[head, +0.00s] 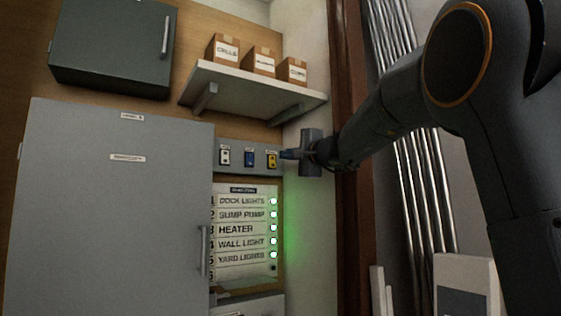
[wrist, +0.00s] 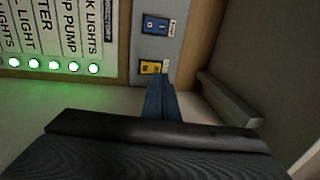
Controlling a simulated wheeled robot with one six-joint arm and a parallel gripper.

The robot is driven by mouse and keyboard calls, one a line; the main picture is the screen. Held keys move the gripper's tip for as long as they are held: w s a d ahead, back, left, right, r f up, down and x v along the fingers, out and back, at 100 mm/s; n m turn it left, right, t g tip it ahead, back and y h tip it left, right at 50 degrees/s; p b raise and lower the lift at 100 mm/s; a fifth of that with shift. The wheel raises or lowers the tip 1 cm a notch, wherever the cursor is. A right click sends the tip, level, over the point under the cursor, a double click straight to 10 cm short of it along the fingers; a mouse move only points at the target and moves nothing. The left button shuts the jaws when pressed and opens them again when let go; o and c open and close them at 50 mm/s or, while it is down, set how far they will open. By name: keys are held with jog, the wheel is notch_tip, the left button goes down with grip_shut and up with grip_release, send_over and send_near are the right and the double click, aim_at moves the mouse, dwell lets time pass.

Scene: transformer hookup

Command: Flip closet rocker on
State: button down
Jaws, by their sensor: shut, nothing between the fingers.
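A grey switch strip (head: 236,146) on the wall carries a white rocker (head: 225,157), a blue rocker (head: 249,158) and a yellow rocker (head: 271,160). The small labels beside them are too small to read, so I cannot tell which is the closet rocker. My gripper (head: 287,154) is shut and empty, with its tips close to the yellow rocker. In the wrist view, the fingers (wrist: 158,82) reach the edge of the yellow rocker (wrist: 151,67), and the blue rocker (wrist: 155,24) lies beyond. I cannot tell whether the tips touch it.
A directory board (head: 240,232) with several lit green lamps hangs below the strip. A large grey cabinet door (head: 110,220) stands at left. A shelf (head: 252,94) with three boxes is above. Metal conduits (head: 405,110) run behind my arm at right.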

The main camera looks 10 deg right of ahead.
jog(key=shift+s+d, duration=0.15)
jog(key=shift+s, duration=0.3)
jog(key=s+a+f+n+g, duration=0.2)
jog(key=s+f+g, duration=0.15)
jog(key=f, duration=0.85)
jog(key=s+a+f+n+g+h, duration=0.1)
jog(key=s+a+f+n+g, duration=0.2)
jog(key=f, duration=1)
jog(key=s+a+f+n+g, duration=0.1)
jog(key=s+f+g, duration=0.3)
jog(key=f, duration=0.8)
jog(key=s+d+f+n+g+h, duration=0.1)
jog(key=s+f+n+g+h, duration=0.1)
jog(key=s+f, duration=0.6)
jog(key=s+d+f+n+g+h, duration=0.1)
jog(key=s+d+f+n+g, duration=0.1)
jog(key=s+f, duration=0.6)
jog(key=s+d+f+n+g+h+p, duration=0.1)
jog(key=s+d+f+n+g+h, duration=0.1)
jog(key=s+f, duration=0.6)
jog(key=s+n+g, duration=0.1)
jog(key=s+n, duration=0.1)
jog(key=s, duration=0.5)
jog(key=shift+s+d+f+g+h, duration=0.2)
jog(key=shift+s+f+g+h, duration=0.1)
jog(key=shift+f+g, duration=0.1)
jog(key=shift+a, duration=0.1)
